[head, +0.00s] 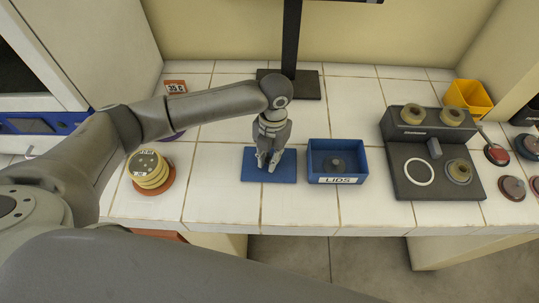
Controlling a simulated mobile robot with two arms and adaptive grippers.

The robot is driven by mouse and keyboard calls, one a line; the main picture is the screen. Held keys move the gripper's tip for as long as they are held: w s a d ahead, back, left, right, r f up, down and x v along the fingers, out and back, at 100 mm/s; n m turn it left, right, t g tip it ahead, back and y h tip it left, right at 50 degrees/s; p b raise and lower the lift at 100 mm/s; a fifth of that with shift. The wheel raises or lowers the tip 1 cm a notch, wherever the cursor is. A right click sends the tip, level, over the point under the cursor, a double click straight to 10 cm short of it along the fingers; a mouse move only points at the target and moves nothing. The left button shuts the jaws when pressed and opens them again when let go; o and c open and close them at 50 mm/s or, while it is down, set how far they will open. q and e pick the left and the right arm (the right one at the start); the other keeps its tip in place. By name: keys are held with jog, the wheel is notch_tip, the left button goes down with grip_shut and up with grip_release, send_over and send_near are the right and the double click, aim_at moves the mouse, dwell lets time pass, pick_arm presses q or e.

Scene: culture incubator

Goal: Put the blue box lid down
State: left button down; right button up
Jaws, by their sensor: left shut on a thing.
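The blue box lid (284,168) is a flat blue slab on or just above the white tiled counter, left of the blue box. My left gripper (267,163) points down over its middle and is shut on it; the fingers hide the part gripped. I cannot tell whether the lid touches the tiles. The blue box (316,165), labelled LIDS, stands open just to the right, with a dark round piece (336,164) inside. My right gripper is not in view.
A black stand (291,45) rises behind the gripper. A grey device (408,167) with round beige parts is on the right, with a yellow bin (468,98) and several dishes (512,188) beyond. A stack of yellowish discs (150,168) is on the left. Bare tiles (222,185) lie left of the lid.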

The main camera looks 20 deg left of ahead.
pick_arm(q)
jog(key=shift+f, duration=0.15)
jog(key=c, duration=1.4)
grip_release()
jog(key=shift+w+d+r+b, duration=0.1)
jog(key=shift+w+r+b, duration=0.25)
jog(key=shift+r, duration=1.7)
jog(key=shift+w+r+b, duration=0.15)
jog(key=shift+r+b, duration=0.3)
jog(key=shift+r, duration=1.6)
jog(key=shift+w+d+r+b, duration=0.1)
jog(key=shift+w+r+b, duration=0.25)
jog(key=shift+r, duration=1.7)
jog(key=shift+s, duration=0.1)
